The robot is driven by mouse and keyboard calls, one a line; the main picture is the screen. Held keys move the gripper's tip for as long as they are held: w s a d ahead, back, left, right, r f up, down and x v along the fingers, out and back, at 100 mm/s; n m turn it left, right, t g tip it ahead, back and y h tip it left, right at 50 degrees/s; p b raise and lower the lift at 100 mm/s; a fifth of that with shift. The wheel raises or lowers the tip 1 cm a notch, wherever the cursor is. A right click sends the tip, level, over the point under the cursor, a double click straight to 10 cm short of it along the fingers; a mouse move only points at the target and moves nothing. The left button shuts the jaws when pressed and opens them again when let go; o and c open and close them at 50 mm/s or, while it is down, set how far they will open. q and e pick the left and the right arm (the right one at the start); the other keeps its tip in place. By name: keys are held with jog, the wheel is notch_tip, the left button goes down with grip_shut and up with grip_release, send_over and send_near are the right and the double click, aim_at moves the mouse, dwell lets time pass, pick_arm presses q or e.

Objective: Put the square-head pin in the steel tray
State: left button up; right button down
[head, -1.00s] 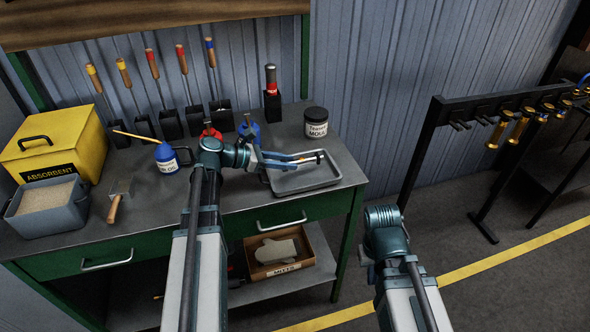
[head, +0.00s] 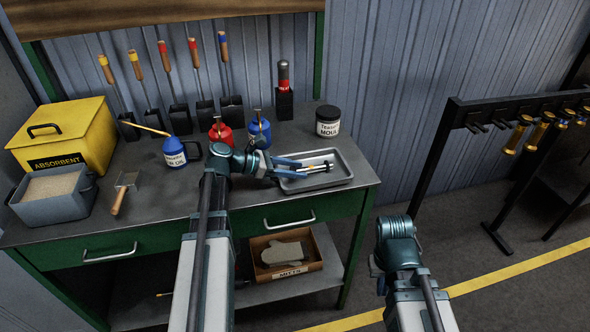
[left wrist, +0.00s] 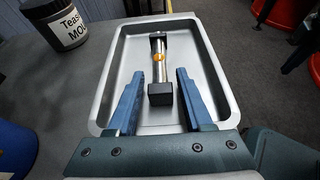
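The square-head pin (head: 318,167) lies in the steel tray (head: 335,183) on the bench. In the left wrist view the pin (left wrist: 160,66) has a silver shaft, an orange band and a black square block at each end. It lies lengthwise in the tray (left wrist: 112,50). My left gripper (head: 299,163) is open over the tray's left part. In the left wrist view its blue fingers (left wrist: 160,74) stand apart on either side of the pin's near end, with gaps visible.
A tub (head: 328,121) stands behind the tray. Blue oil can (head: 174,152), red can (head: 221,134) and blue can (head: 259,131) stand left of it. A black rack (head: 455,150) with brass-coloured pieces is at the right. A mitts box (head: 286,256) sits on the lower shelf.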

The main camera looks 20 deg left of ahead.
pick_arm(q)
jog(key=shift+o, duration=0.7)
jog(key=shift+r, duration=0.3)
jog(key=p+v, duration=0.4)
jog(key=v, duration=0.6)
jog(key=shift+s+a+r, duration=0.1)
jog(key=shift+a+r, duration=0.05)
jog(key=shift+p+v, duration=0.45)
jog(key=shift+v, duration=0.35)
